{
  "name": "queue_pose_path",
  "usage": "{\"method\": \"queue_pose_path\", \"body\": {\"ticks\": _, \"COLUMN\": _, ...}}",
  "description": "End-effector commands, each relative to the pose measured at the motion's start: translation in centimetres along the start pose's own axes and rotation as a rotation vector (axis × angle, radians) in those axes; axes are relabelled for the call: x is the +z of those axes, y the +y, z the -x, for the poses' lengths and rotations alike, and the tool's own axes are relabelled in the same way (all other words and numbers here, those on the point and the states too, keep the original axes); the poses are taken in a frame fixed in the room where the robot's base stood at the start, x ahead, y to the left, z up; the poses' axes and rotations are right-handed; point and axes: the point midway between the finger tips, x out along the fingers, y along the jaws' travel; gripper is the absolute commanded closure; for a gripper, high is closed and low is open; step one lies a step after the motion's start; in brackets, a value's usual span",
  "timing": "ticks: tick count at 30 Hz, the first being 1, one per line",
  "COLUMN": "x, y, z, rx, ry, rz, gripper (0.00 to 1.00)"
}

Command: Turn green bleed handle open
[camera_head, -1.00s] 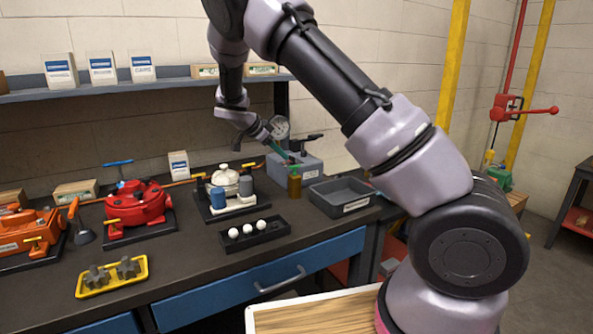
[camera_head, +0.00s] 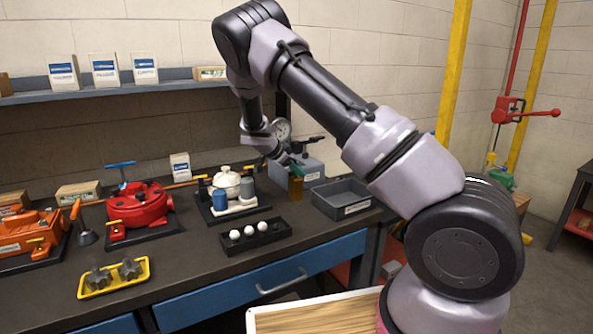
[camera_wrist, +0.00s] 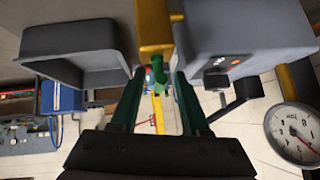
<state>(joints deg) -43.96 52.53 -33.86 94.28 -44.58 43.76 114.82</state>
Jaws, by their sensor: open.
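The green bleed handle (camera_wrist: 157,70) shows in the wrist view as a small green piece against an amber-yellow body (camera_wrist: 152,28). In the head view the amber body (camera_head: 296,188) stands on the bench between the grey box and the grey tray. My gripper (camera_wrist: 159,84) is open, its two green fingers on either side of the handle in the wrist view. Gaps show on both sides, and I cannot tell how deep the handle sits between the fingers. In the head view my gripper (camera_head: 299,171) is just above the amber body and hides the handle.
The grey box (camera_head: 312,170) with a gauge (camera_head: 282,130) is close behind my gripper. A black lever (camera_wrist: 236,98) sticks out from the box. The empty grey tray (camera_head: 341,198) stands close to the right. A blue and a white canister unit (camera_head: 221,201) is to the left.

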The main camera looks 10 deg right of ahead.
Motion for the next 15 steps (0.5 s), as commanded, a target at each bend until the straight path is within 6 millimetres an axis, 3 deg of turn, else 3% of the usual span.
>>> {"method": "queue_pose_path", "body": {"ticks": 5, "x": 0.0, "y": 0.0, "z": 0.0, "rx": 0.0, "ry": 0.0, "rz": 0.0, "gripper": 0.54}}
{"method": "queue_pose_path", "body": {"ticks": 7, "x": 0.0, "y": 0.01, "z": 0.01, "rx": 0.0, "ry": 0.0, "rz": 0.0, "gripper": 0.81}}
{"method": "queue_pose_path", "body": {"ticks": 9, "x": 0.0, "y": 0.01, "z": 0.01, "rx": 0.0, "ry": 0.0, "rz": 0.0, "gripper": 1.0}}
{"method": "queue_pose_path", "body": {"ticks": 15, "x": 0.0, "y": -0.02, "z": 0.03, "rx": -0.002, "ry": -0.001, "rz": 0.001, "gripper": 1.0}}
